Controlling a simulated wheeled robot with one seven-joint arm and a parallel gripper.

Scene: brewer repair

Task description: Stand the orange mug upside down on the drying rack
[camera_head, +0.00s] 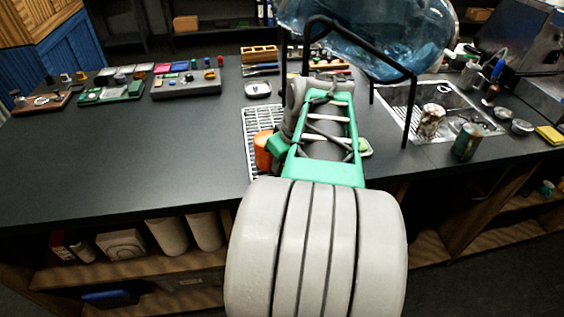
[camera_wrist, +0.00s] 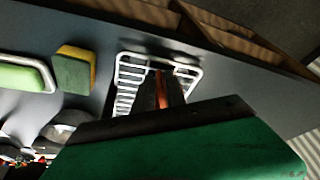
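The orange mug (camera_head: 263,150) shows in the head view at the left of my arm, over the near part of the drying rack (camera_head: 250,119). My arm hides much of it, so I cannot tell which way up it is or whether it rests on the wires. My gripper (camera_wrist: 161,90) points at the white wire rack (camera_wrist: 125,92) in the wrist view. A narrow orange strip (camera_wrist: 162,89) shows between its two dark fingers. Whether the fingers press on it is unclear. The green gripper body covers the lower part of that view.
A green-and-yellow sponge (camera_wrist: 75,70) and a pale green dish (camera_wrist: 25,75) lie beside the rack. A black frame (camera_head: 411,105) holds a big blue bottle (camera_head: 385,38) close to my arm. A sink (camera_head: 400,101) is at the right.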

